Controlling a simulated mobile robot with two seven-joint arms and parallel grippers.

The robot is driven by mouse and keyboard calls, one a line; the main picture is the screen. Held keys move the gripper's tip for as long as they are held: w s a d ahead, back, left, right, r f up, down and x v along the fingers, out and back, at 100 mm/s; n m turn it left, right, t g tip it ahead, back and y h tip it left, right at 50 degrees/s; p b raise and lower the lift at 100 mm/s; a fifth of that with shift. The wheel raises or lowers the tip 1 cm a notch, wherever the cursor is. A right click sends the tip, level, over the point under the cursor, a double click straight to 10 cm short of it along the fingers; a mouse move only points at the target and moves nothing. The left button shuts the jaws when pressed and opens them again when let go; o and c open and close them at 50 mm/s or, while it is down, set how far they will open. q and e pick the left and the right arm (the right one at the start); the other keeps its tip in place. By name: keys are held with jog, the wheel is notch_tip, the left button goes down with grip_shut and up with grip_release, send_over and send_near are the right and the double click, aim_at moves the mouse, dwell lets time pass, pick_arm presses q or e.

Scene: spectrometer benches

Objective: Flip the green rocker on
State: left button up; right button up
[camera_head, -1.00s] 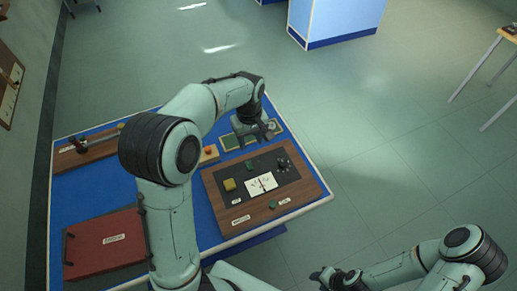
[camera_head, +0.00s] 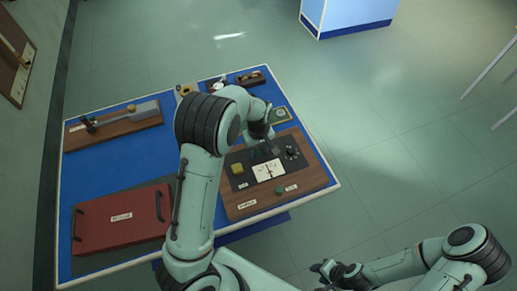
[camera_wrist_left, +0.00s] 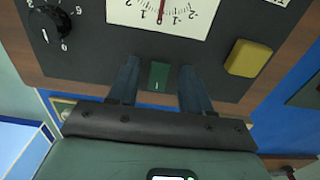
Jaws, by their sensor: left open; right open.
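The green rocker (camera_wrist_left: 159,76) sits on the dark faceplate of a wooden instrument panel (camera_head: 310,182). In the left wrist view it shows between the two fingers of my left gripper (camera_wrist_left: 159,66), with a gap on either side. My left gripper is open; whether its fingertips touch the faceplate I cannot tell. In the head view my left gripper (camera_head: 266,149) is over the far part of the panel and hides the rocker. My right gripper (camera_head: 324,271) is open and empty, off the table at the lower right.
The panel also bears a yellow block (camera_head: 237,169), a white meter (camera_head: 268,170), a black dial (camera_head: 292,152) and a second green piece (camera_head: 280,190) near its front edge. A red case (camera_head: 122,218) and a wooden rail device (camera_head: 113,125) stand on the blue table (camera_head: 100,168).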

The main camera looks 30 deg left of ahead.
pick_arm(q)
grip_shut()
jog(key=shift+w+a+r+g+h+p, duration=0.1)
jog(key=shift+a+g+h+p, duration=0.05)
jog(key=shift+g+h+p, duration=0.15)
jog(key=shift+w+a+g+h, duration=0.2)
jog(key=shift+g+h, duration=0.3)
jog(key=shift+h, duration=0.1)
jog(key=shift+g+h, duration=0.3)
jog(key=shift+h, duration=0.1)
grip_release()
jog(key=v, duration=1.3)
jog(key=shift+r, duration=0.25)
